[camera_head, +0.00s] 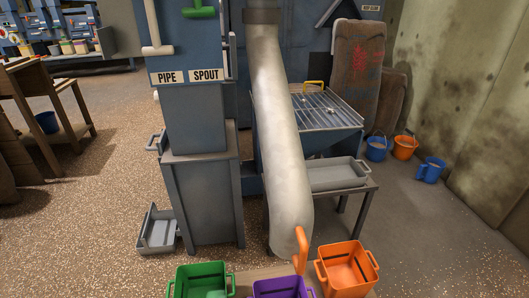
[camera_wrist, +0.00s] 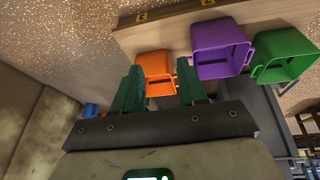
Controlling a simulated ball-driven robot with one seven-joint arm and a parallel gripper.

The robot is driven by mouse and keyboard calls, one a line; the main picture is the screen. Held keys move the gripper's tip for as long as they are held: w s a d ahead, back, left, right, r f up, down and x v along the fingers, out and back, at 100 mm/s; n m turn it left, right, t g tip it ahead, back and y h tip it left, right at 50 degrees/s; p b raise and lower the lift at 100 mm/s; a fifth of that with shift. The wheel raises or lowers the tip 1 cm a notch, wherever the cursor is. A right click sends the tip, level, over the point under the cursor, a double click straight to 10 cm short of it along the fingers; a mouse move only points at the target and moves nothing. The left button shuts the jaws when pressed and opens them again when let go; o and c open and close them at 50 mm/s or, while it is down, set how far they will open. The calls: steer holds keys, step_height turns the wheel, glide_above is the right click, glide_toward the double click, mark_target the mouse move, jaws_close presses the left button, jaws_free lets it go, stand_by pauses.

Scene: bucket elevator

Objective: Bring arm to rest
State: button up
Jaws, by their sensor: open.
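My gripper (camera_wrist: 160,90) shows only in the wrist view, with its two green fingers spread apart and nothing between them. An orange bucket (camera_wrist: 155,64) lies beyond the fingertips, seen through the gap and apart from them as far as I can tell. My arm and gripper do not show in the head view. There, the orange bucket (camera_head: 347,268), a purple bucket (camera_head: 283,288) and a green bucket (camera_head: 201,282) stand in a row at the bottom edge. A thick pale spout pipe (camera_head: 276,130) comes down behind them, with an orange handle (camera_head: 301,250) at its lower end.
A blue-grey machine column (camera_head: 200,200) labelled PIPE and SPOUT stands left of the pipe. A grey tray (camera_head: 336,174) sits on a stand at right, another (camera_head: 158,232) on the floor. Small buckets (camera_head: 405,147) stand by the right wall.

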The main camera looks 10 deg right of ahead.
steer(key=s+g+y, duration=0.1)
steer(key=s+g, duration=0.2)
steer(key=s, duration=0.2)
step_height(320, 180, up, 22)
steer(key=p, duration=2.2)
steer(key=shift+w+a+f+n, duration=0.15)
steer(key=shift+a+f+n, duration=0.1)
steer(key=shift+a+n, duration=0.2)
